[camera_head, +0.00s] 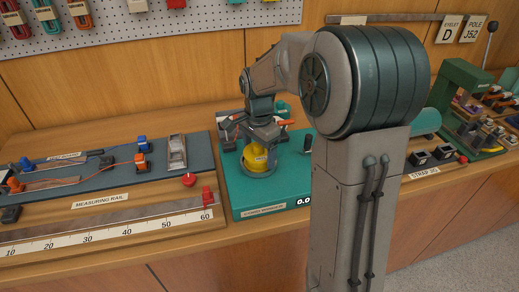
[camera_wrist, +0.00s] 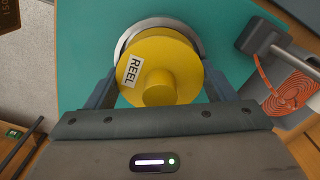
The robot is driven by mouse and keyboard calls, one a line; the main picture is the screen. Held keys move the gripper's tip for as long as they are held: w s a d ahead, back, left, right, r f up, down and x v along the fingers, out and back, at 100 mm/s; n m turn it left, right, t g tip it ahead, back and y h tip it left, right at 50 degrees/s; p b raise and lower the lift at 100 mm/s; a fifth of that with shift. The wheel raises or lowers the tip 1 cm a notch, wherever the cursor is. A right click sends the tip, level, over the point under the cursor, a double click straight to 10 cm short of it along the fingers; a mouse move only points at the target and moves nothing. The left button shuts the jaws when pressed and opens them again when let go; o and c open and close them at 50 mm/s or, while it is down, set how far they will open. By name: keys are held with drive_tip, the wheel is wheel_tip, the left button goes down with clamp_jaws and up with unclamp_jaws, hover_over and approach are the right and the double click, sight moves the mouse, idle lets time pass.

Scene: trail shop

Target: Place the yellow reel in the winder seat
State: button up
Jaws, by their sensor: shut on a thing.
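The yellow reel (camera_wrist: 185,65) fills the upper middle of the wrist view, with a white label reading REEL and a round knob on its face. My gripper (camera_wrist: 160,88) is shut on it, one dark finger at each side. In the head view the reel (camera_head: 258,159) is beneath my gripper (camera_head: 262,140), over the teal winder board (camera_head: 238,195). A pale metal ring (camera_wrist: 128,40) shows around the reel's upper edge in the wrist view; it looks like the winder seat. Whether the reel touches the seat's bottom is hidden.
A grey post with a bar (camera_wrist: 262,38) and a coiled orange cord (camera_wrist: 292,92) stand right of the reel in the wrist view. The measuring rail (camera_head: 110,228) lies left of the winder board. My arm hides the board's right part.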

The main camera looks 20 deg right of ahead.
sight(259, 146)
drive_tip(key=shift+f, duration=0.2)
drive_tip(key=o, duration=1)
drive_tip(key=shift+r, duration=0.1)
wheel_tip(259, 146, up, 12)
drive_tip(key=shift+f, duration=0.25)
drive_tip(key=shift+r, duration=0.3)
drive_tip(key=shift+s+r, duration=0.1)
drive_tip(key=shift+s, duration=0.25)
drive_tip(key=s+f+n+t, duration=0.1)
drive_tip(key=s+f+n, duration=0.2)
drive_tip(key=s+n, duration=0.3)
drive_tip(key=s+f+n+t, duration=0.2)
drive_tip(key=s+f+n, duration=0.2)
drive_tip(key=s, duration=1)
drive_tip(key=n, duration=0.2)
drive_tip(key=shift+s+f+n, duration=0.2)
drive_tip(key=shift+s+n, duration=0.05)
drive_tip(key=shift+n, duration=0.05)
